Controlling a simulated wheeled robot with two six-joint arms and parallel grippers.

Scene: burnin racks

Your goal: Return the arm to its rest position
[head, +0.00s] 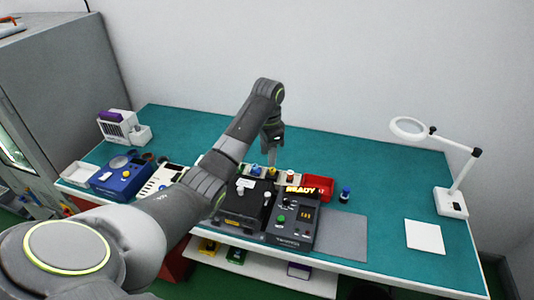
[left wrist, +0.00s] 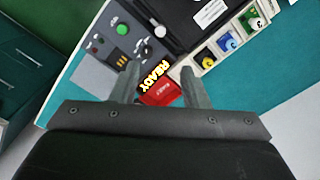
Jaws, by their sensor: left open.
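My left arm comes in from the left in the head view and reaches over the table (head: 390,180). My left gripper (head: 272,155) hangs pointing down above the back of the black device with the READY sign (head: 292,220). In the left wrist view my left gripper (left wrist: 160,85) has its two fingers spread apart with nothing held between them. Beyond the fingers lie the red bin (left wrist: 162,94) and the yellow READY letters. My right gripper is not in view.
A row of sockets with coloured parts (left wrist: 225,42) stands beside the black device. A magnifier lamp (head: 450,200) and a white pad (head: 424,237) are at the right. A blue device (head: 122,175) and a white rack (head: 122,127) are at the left. The table's back right is clear.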

